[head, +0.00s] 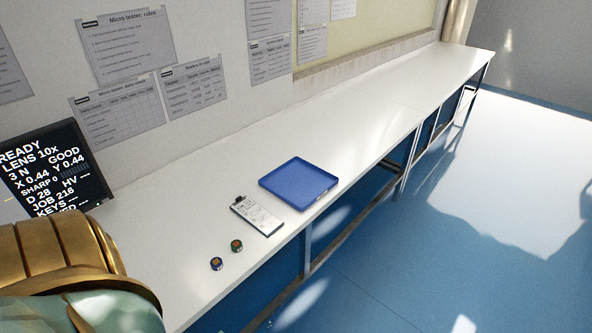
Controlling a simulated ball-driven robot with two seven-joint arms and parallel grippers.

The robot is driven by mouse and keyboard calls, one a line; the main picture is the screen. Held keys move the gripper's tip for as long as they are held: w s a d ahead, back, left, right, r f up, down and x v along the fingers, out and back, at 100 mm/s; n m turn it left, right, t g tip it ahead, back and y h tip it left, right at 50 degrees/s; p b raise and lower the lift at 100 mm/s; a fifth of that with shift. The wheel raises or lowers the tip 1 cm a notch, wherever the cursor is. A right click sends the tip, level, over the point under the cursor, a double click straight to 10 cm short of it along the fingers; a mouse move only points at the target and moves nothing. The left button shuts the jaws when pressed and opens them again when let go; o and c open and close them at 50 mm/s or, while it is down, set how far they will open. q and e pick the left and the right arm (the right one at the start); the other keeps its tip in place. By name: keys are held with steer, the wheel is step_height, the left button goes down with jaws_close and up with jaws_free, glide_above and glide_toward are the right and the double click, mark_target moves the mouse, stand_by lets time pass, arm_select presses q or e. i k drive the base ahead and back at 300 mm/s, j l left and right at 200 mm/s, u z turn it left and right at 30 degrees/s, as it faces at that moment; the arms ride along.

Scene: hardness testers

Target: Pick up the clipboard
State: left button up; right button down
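The clipboard (257,215) lies flat on the white bench, with a white printed sheet on it and a dark clip at its upper left end. It is close to the bench's front edge, just left of a blue tray. Neither of my grippers shows in the head view. Nothing touches or covers the clipboard.
The blue tray (268,184) looks empty. Two small round pieces, one with a green and red top (236,245) and one blue and yellow (217,263), sit nearer me. A display screen (52,172) stands at the left. The white bench (370,125) is clear beyond the tray.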

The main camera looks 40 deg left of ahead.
mark_target(248, 210)
steer(key=i+l+u, duration=0.2)
steer(key=i, duration=1.4)
steer(key=i+u, duration=0.4)
steer(key=i+l+u, duration=0.35)
steer(key=i, duration=0.15)
steer(key=i+j, duration=0.05)
steer(key=j, duration=0.05)
